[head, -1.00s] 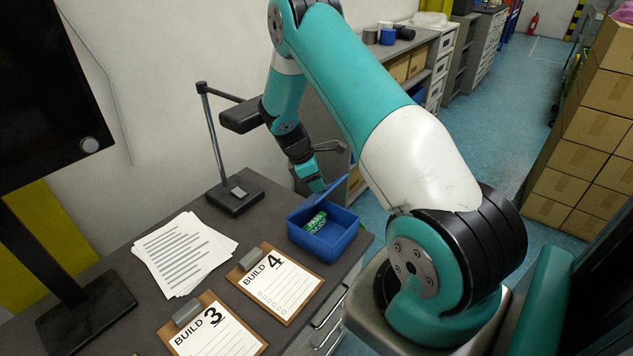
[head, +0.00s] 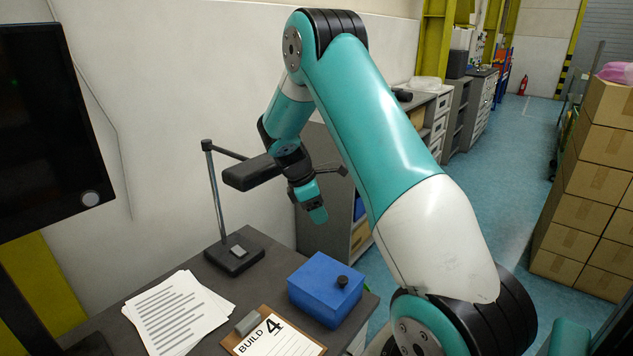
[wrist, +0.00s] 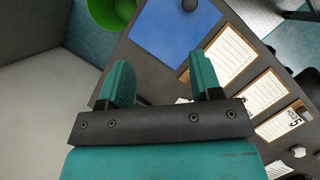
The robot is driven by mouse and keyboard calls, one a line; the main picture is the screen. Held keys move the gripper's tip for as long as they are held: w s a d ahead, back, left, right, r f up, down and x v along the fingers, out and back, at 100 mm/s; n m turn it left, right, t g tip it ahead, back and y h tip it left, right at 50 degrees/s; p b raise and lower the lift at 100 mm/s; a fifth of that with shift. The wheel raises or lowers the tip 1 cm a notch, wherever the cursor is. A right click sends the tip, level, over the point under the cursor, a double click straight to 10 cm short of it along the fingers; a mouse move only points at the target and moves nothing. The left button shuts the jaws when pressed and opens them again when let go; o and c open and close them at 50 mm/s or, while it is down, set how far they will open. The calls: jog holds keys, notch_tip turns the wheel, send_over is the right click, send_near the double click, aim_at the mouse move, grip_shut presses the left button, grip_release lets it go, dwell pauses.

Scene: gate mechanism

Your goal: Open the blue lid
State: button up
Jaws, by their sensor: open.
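The blue lid (head: 326,274) lies shut on the blue box (head: 315,308) at the table's right end, with a black knob (head: 342,281) on top. The box's inside is hidden. In the wrist view the lid (wrist: 170,32) shows as a flat blue square beyond the fingers, with its knob (wrist: 189,5) at the top edge of the picture. My gripper (head: 318,214) is above and behind the box, apart from it. In the wrist view my gripper (wrist: 163,80) is open, with nothing between its two teal fingers.
A black stand (head: 234,257) with a horizontal arm (head: 250,172) rises left of my gripper. Papers (head: 178,312) and a BUILD 4 clipboard (head: 272,338) lie near the box. The wall is behind the table, a monitor (head: 45,130) at left. A green bin (wrist: 112,12) shows in the wrist view.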

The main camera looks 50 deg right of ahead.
notch_tip(320, 180, up, 10)
dwell(0.3)
jog(key=shift+a, duration=0.1)
dwell(0.3)
